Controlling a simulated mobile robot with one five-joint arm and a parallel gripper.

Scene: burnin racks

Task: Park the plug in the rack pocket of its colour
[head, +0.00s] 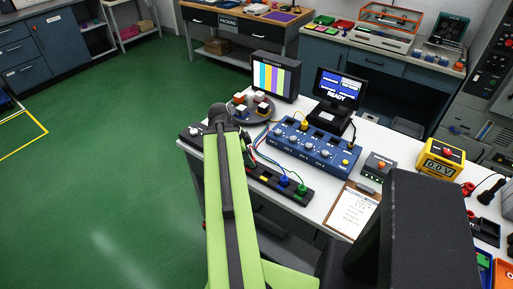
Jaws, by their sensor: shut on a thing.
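The black rack (292,194) lies along the front of the white bench, partly behind my arm. A blue plug (283,181) and a green plug (301,189) stand in it, toward its right end. A yellow mark (264,178) shows on the rack left of them. The rack's left end is hidden by my arm. A yellow plug (304,123) stands at the back edge of the blue panel (316,148), which has several knobs. Coloured leads run between panel and rack. My green arm reaches up over the bench; my gripper does not show, and no held plug can be seen.
A clipboard (351,208), a small box with an orange button (378,164) and a yellow meter (440,157) stand to the right. A round tray (263,115) with several blocks, a colour-bar screen (275,75) and a READY screen (338,88) stand behind. Green floor (100,170) is clear at left.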

